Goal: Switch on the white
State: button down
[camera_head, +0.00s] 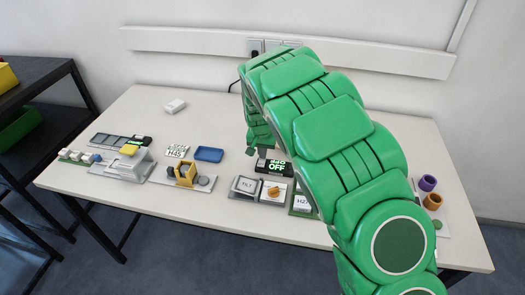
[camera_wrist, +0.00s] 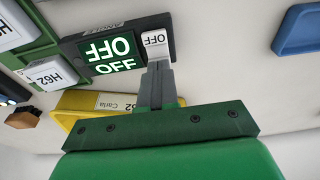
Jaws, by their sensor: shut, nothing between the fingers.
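A white switch (camera_wrist: 156,40) marked OFF sits at the end of a black box (camera_wrist: 72,50). The box's green display (camera_wrist: 110,50) also reads OFF. In the head view the black box (camera_head: 262,167) stands near the middle of the table, partly hidden by my green arm. My gripper (camera_wrist: 157,68) is shut and empty, its grey fingertips just at the lower edge of the white switch in the wrist view. I cannot tell whether they touch it. In the head view the gripper is mostly hidden behind my arm.
A yellow piece labelled Carla (camera_wrist: 85,106) lies beside the fingers. The table's back left is mostly clear.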

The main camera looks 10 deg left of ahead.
aim_at(261, 164)
jog(key=shift+w+f+g, duration=0.2)
jog(key=shift+g, duration=0.1)
jog(key=shift+f, duration=0.2)
jog(key=shift+s, duration=0.3)
jog(key=shift+s+r, duration=0.2)
jog(key=shift+s, duration=0.35)
notch_tip(261, 164, up, 14)
jog(key=s, duration=0.1)
dwell(0.8)
